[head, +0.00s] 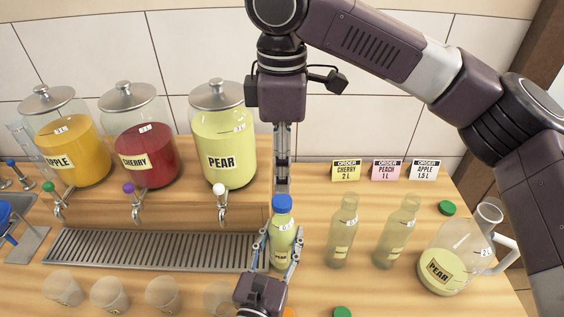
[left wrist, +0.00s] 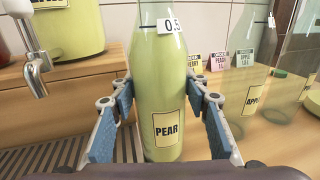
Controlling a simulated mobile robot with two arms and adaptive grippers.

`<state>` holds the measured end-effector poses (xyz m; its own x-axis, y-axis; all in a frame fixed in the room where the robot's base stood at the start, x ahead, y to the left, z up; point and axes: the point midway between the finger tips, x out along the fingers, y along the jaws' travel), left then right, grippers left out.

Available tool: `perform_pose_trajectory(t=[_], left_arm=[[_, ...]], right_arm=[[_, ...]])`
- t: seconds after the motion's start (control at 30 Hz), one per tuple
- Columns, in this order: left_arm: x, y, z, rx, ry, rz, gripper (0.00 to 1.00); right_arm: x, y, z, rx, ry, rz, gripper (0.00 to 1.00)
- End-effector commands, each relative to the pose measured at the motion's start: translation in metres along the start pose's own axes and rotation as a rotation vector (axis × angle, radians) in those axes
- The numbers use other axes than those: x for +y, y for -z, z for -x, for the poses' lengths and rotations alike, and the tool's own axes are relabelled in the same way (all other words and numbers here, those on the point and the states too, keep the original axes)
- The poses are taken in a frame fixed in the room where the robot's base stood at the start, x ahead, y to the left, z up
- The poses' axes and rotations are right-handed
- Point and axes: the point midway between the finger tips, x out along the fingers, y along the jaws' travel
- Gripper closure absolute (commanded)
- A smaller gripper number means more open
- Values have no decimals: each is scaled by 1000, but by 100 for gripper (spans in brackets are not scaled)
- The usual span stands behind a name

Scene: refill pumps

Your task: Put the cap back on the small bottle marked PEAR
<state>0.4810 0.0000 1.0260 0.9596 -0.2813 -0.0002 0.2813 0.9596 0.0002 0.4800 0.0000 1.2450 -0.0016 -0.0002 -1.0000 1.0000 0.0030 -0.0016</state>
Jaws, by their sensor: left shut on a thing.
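The small PEAR bottle (head: 283,246) stands upright on the counter, filled with pale green liquid. My left gripper (head: 278,248) comes from the front and is shut on its body; the left wrist view shows the bottle (left wrist: 163,95) between the blue finger pads (left wrist: 160,92). A blue cap (head: 282,203) is at the bottle's top; whether it is seated or just above the mouth I cannot tell. My right gripper (head: 282,185) points down over the cap. Its fingers show edge-on, so their opening is unclear. The bottle's top is outside the left wrist view.
Two small bottles (head: 343,232) (head: 397,234) and a PEAR jug (head: 447,258) stand to the right. Green caps (head: 447,208) (head: 342,312) lie on the counter. Three big dispensers (head: 223,135) stand behind a drip grate (head: 150,250). Several clear cups (head: 110,294) line the front left.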

Motion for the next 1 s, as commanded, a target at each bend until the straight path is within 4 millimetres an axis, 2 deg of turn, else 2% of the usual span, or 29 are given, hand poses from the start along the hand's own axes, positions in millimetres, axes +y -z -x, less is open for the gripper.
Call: perform_pose_trajectory(t=[0.33, 0.7, 0.83, 1.0], left_arm=[[0, 0, 0, 0, 0, 0, 100], [0, 0, 0, 0, 0, 0, 100], [0, 0, 0, 0, 0, 0, 100], [0, 0, 0, 0, 0, 0, 100]], right_arm=[[0, 0, -6, -1, 0, -2, 55], [0, -1, -60, -1, 1, -5, 55], [0, 0, -73, 0, 0, -5, 55], [0, 0, -80, 0, -1, -5, 55]])
